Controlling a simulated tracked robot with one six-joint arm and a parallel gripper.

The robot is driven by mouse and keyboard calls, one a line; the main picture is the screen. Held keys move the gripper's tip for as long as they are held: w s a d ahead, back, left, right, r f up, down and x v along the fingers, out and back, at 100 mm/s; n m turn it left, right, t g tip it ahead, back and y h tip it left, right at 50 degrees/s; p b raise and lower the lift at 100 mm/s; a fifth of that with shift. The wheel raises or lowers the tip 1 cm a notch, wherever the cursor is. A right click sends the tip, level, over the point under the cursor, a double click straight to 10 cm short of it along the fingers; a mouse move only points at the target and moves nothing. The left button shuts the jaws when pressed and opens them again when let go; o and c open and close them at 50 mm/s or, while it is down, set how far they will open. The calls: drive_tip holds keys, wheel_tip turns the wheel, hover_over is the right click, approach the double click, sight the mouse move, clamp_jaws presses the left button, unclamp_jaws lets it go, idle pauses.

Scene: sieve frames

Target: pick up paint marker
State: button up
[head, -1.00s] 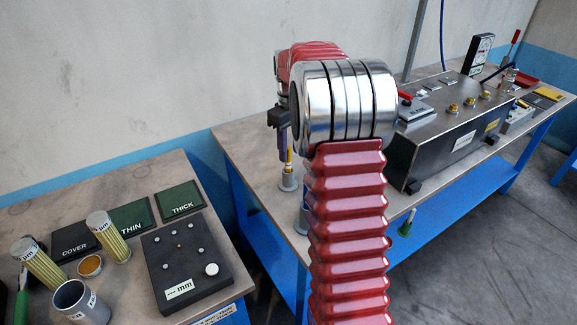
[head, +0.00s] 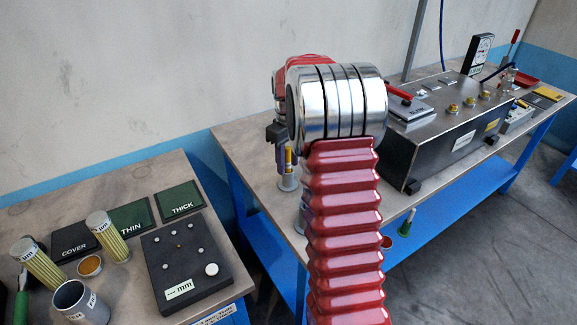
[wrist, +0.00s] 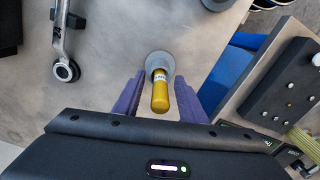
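The paint marker (wrist: 160,96) is a yellow cylinder with a white label band. It stands in a round grey holder (wrist: 160,62) on the bench. In the head view the marker (head: 289,158) shows as a small yellow upright piece above its holder (head: 288,183), partly hidden by my gripper. My gripper (wrist: 158,103) has two purple fingers, one on each side of the marker. They are spread, with gaps to the marker on both sides, so it is open and empty.
A second grey round base (wrist: 217,3) is close by on the bench. A dark box with knobs (head: 440,135) stands on the bench, right of my arm.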

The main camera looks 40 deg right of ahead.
sight(288, 147)
drive_tip(key=shift+c, duration=0.7)
clamp_jaws()
drive_tip(key=shift+r, duration=0.1)
wheel_tip(288, 147, up, 10)
drive_tip(key=shift+f, duration=0.1)
idle(0.3)
idle(0.4)
